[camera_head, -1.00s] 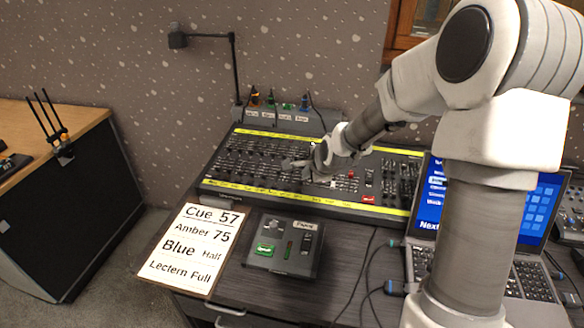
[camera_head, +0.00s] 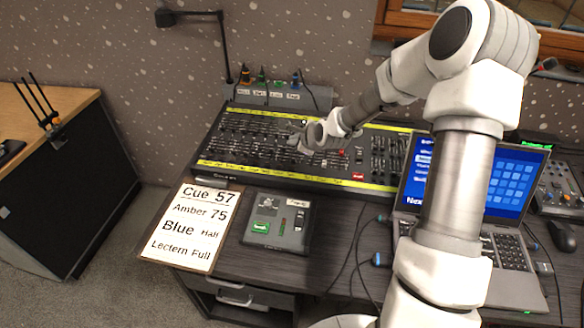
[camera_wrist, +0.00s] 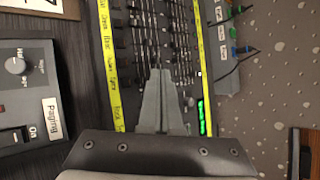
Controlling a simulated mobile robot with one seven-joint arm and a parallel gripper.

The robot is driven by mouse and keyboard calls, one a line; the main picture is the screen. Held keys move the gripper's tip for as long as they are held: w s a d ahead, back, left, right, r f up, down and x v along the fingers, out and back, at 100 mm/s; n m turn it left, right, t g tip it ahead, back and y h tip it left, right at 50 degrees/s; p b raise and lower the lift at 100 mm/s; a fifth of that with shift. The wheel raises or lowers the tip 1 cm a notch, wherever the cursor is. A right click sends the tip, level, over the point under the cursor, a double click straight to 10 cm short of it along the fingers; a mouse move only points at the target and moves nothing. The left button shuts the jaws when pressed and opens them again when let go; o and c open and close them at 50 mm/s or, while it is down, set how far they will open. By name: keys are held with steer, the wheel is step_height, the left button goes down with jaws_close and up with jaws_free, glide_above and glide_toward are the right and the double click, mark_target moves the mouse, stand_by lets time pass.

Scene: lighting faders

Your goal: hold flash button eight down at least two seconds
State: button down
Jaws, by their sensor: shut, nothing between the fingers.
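The lighting console (camera_head: 215,163) lies on the dark desk, with rows of faders and small buttons between two yellow label strips. My gripper (camera_head: 296,141) is over the middle of the console in the head view, its fingers pointing left. In the wrist view my gripper (camera_wrist: 158,74) is shut and empty, its fingertips over the fader rows of the console (camera_wrist: 112,85). Flash button eight cannot be picked out, as the labels are too small to read. I cannot tell whether the fingertips touch a control.
A paging box (camera_head: 278,225) and a cue sign (camera_head: 185,228) lie in front of the console. A laptop (camera_head: 500,262) stands at the right, with loose cables (camera_head: 352,262) beside it. A lamp (camera_head: 224,50) and a connector strip (camera_head: 270,97) are behind the console.

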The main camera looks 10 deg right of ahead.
mark_target(292, 168)
steer(key=shift+w+d+f+b, duration=0.1)
steer(key=shift+w+f+b, duration=0.1)
steer(key=shift+f+b, duration=1.8)
steer(key=shift+w+d+f+b, duration=0.15)
steer(key=shift+f+b, duration=1.3)
steer(key=shift+f, duration=0.9)
steer(key=shift+a+f, duration=0.1)
steer(key=shift+f, duration=0.05)
steer(key=shift+f, duration=0.3)
steer(key=shift+f+b, duration=0.35)
steer(key=shift+b, duration=0.1)
stand_by(1.9)
steer(key=shift+r+p, duration=0.65)
steer(key=shift+r, duration=0.15)
